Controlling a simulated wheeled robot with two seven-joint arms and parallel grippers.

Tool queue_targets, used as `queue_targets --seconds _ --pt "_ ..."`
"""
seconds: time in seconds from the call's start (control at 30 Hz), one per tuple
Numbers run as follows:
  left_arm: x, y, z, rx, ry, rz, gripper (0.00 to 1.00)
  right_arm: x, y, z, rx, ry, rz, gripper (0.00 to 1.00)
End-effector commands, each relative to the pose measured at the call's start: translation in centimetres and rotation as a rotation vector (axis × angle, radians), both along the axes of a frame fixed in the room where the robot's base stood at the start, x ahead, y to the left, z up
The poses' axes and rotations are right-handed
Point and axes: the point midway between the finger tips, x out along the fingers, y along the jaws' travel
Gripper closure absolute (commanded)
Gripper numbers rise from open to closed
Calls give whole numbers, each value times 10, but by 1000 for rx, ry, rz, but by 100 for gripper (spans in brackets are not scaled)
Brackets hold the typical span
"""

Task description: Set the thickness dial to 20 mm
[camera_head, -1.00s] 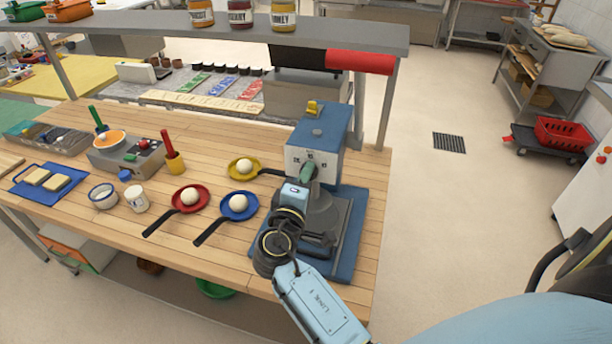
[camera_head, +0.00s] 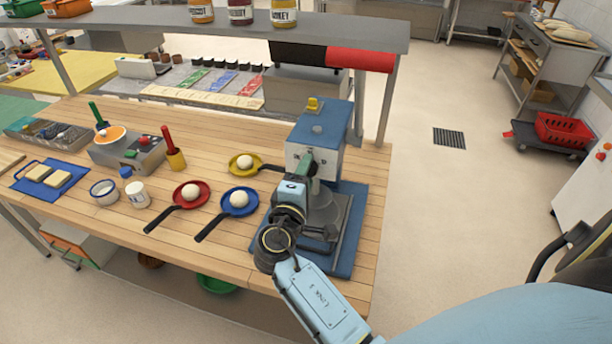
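The blue dough press (camera_head: 327,127) stands at the right end of the wooden table, with a pale front panel (camera_head: 294,152). My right gripper (camera_head: 306,165) is in front of this panel, at or very close to it. The gripper and wrist hide most of the panel, so the thickness dial and its marks cannot be made out. The fingers are too small and covered to tell whether they are open or shut, or touch the dial. My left gripper is not in view.
Yellow (camera_head: 236,170), red (camera_head: 180,201) and blue (camera_head: 232,213) pans with white dough balls stand left of the press. A shelf (camera_head: 230,22) with jars runs above the table's back. Bare tabletop lies along the front left edge.

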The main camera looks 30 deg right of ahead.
Motion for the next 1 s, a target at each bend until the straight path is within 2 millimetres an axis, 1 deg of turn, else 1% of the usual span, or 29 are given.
queue_targets --seconds 0.27,0.37,0.43,0.57,0.8,1.0 --pt "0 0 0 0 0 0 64 0 0 0 1 -2 -1 43" --pt "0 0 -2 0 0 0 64 -4 4 -1 2 -1 0 43" --pt "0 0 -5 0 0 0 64 -9 10 -2 3 -1 -1 43" --pt "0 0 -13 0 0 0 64 -26 30 -4 5 -1 1 43" --pt "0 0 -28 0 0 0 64 -61 71 -4 4 0 1 43" --pt "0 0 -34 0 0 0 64 -81 94 -2 2 1 -1 43"
